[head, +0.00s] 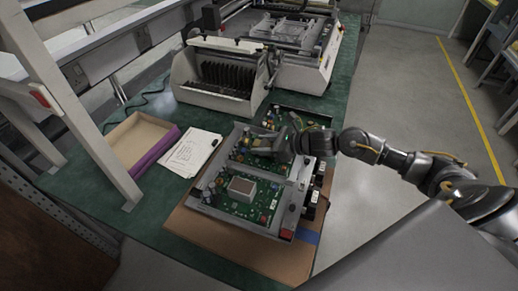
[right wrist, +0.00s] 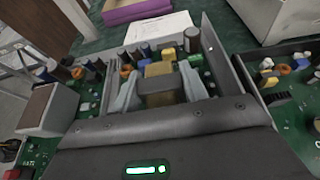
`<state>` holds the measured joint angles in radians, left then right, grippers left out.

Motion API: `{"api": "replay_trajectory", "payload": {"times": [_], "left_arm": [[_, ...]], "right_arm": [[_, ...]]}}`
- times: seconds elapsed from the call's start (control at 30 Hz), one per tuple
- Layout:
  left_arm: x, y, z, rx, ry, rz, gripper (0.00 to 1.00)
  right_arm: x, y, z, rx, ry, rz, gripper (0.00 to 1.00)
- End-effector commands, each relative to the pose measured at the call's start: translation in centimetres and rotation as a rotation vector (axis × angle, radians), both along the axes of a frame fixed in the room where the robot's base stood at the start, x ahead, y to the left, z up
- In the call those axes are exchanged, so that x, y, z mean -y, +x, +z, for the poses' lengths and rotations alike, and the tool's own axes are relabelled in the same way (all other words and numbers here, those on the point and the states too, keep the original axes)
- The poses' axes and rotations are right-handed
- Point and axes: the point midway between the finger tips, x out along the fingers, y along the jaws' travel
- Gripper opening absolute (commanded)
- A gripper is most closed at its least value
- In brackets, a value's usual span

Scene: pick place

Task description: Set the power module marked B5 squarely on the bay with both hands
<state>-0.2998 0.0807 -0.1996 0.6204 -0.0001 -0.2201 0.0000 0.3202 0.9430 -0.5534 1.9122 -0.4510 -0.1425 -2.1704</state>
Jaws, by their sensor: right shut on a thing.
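A grey metal frame with green circuit boards (head: 232,207) lies on the bench in the head view; I cannot tell its bay and module parts apart by any marking, and no B5 is legible. My right gripper (head: 284,146) is low over the frame's far part. In the right wrist view, its two pale fingers (right wrist: 160,84) are shut around a tan block on a green board, which I take as the power module (right wrist: 160,68). Grey metal walls stand either side of it. The module's underside and seating are hidden. My left gripper is not in view.
The frame lies on a brown board (head: 192,232) on the green bench. A purple-edged tray (head: 166,150) and white paper (head: 187,157) lie left. A white slotted rack (head: 215,95) and a white machine (head: 300,75) stand behind. A white post (head: 95,135) rises at left.

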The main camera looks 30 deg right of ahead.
Motion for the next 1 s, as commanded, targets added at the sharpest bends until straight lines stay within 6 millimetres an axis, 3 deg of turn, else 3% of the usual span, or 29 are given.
{"api": "replay_trajectory", "payload": {"times": [0.37, 0.57, 0.9, 1.0], "left_arm": [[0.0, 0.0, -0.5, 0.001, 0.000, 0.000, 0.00], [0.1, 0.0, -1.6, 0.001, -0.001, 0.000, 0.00], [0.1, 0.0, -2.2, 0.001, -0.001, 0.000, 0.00], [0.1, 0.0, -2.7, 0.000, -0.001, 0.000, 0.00]], "right_arm": [[0.0, 0.2, 1.1, 0.010, 0.001, 0.000, 0.00], [0.1, 0.2, 3.4, 0.014, 0.000, 0.001, 0.00], [-2.4, -4.6, 9.5, 0.014, 0.000, 0.004, 0.00], [-3.5, -6.7, 10.2, 0.011, 0.000, 0.004, 0.00]]}}
